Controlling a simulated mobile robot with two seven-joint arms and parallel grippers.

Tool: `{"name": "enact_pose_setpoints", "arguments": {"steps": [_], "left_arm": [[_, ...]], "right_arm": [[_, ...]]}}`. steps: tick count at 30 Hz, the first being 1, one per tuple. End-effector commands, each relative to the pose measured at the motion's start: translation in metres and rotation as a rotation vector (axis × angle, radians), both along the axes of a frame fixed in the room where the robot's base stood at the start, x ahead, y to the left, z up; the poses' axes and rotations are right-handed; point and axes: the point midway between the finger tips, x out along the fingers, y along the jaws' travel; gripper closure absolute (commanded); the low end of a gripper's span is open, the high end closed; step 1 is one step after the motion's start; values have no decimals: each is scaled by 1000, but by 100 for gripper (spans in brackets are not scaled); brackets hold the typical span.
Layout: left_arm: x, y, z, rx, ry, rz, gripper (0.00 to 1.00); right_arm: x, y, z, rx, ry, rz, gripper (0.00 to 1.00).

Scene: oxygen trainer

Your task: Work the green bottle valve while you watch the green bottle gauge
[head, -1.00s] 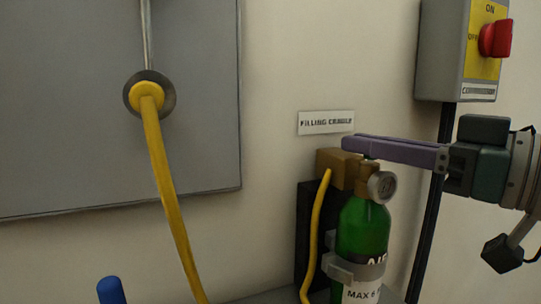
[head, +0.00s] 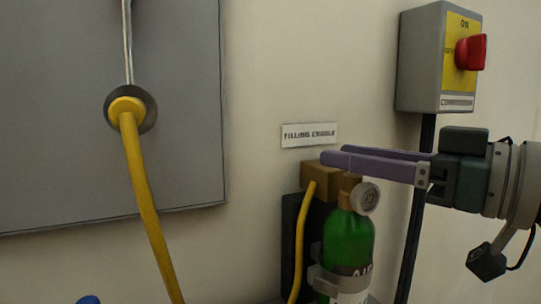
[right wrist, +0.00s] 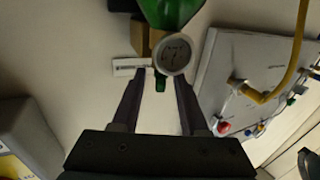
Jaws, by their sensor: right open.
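The green bottle (head: 347,240) stands upright in the filling cradle, with a brass neck and a round gauge (head: 366,197) on its front right. The green bottle valve (right wrist: 160,85) shows there as a small green knob between the fingers. My right gripper (head: 332,155) reaches in from the right above the bottle top. Its purple fingers (right wrist: 162,77) are open on either side of the knob; contact cannot be told. My left gripper is out of view.
A brown block (head: 318,180) with a yellow hose (head: 299,240) is beside the bottle neck. A grey panel (head: 170,100) with another yellow hose (head: 145,190) is at left. A grey switch box (head: 420,60) with a red knob (head: 470,52) hangs above my right arm.

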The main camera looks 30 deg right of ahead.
Motion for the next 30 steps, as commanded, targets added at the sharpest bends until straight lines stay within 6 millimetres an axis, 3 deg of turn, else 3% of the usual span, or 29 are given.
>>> {"name": "enact_pose_setpoints", "arguments": {"steps": [21, 24, 30], "left_arm": [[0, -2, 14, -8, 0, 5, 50], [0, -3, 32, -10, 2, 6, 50], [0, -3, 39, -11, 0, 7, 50]], "right_arm": [[-69, -26, 0, 0, 6, 3, 56], [-78, -33, 6, -1, 2, -6, 56], [-89, -35, 2, 1, -1, 0, 56]]}}
